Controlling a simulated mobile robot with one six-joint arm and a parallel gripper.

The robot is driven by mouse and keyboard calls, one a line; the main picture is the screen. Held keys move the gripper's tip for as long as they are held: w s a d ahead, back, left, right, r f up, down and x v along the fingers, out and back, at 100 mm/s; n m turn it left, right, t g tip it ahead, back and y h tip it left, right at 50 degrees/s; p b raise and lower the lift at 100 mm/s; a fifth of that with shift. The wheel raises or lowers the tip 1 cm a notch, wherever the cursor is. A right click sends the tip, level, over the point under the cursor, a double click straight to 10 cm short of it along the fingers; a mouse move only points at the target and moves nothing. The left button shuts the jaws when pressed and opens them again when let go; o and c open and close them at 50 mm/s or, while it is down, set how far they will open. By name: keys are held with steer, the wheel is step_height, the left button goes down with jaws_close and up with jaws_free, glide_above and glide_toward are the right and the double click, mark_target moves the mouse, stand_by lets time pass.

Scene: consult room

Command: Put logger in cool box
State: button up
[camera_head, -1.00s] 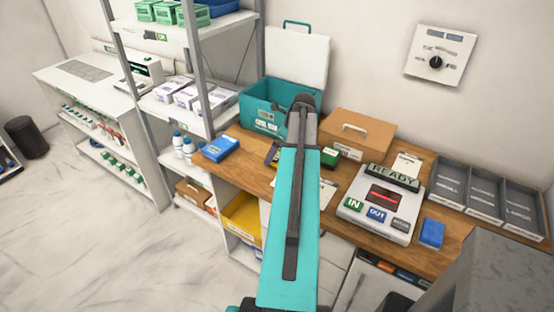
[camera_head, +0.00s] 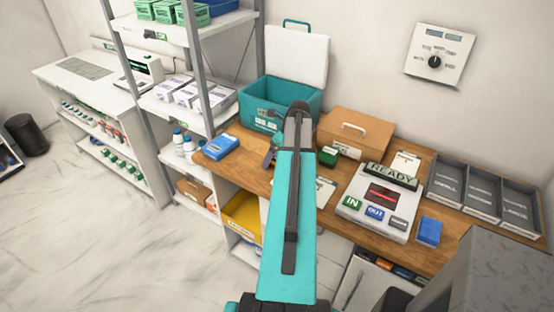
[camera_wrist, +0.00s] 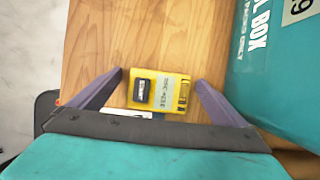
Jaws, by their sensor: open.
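My gripper (camera_wrist: 159,77) is open, with one finger on each side of the logger and a gap on both sides. In the head view my arm hides the logger. The cool box (camera_head: 262,102) is a teal box with its white lid (camera_head: 297,55) raised, at the back of the counter. Its teal wall also shows at the upper right of the wrist view (camera_wrist: 268,90), close to my right finger.
A blue box (camera_head: 221,147) lies left on the counter (camera_head: 243,170). A device reading READY (camera_head: 378,205), a blue block (camera_head: 429,232) and grey trays (camera_head: 482,195) are to the right.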

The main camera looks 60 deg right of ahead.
steer(key=c, duration=1.4)
steer(key=shift+o, duration=0.2)
steer(key=shift+r, duration=0.15)
steer(key=shift+r+b, duration=1)
steer(key=shift+r, duration=0.55)
steer(key=s+a+b, duration=0.1)
steer(key=s+a, duration=0.1)
steer(key=a, duration=0.1)
steer(key=s+a+b, duration=0.1)
steer(key=s+a, duration=0.1)
steer(key=a, duration=0.2)
steer(key=s+a+r+b, duration=0.1)
steer(key=s+a+b, duration=0.1)
steer(key=s+a, duration=0.1)
steer(key=shift+a+r, duration=0.1)
steer(key=shift+a, duration=0.55)
steer(key=shift+b, duration=0.55)
steer(key=shift+a+b, duration=0.1)
steer(key=shift+b, duration=1)
steer(key=b, duration=0.5)
steer(key=shift+s+a, duration=0.25)
steer(key=shift+a, duration=0.1)
steer(key=b, duration=0.3)
steer(key=shift+s+a, duration=0.2)
steer(key=shift+a, duration=0.15)
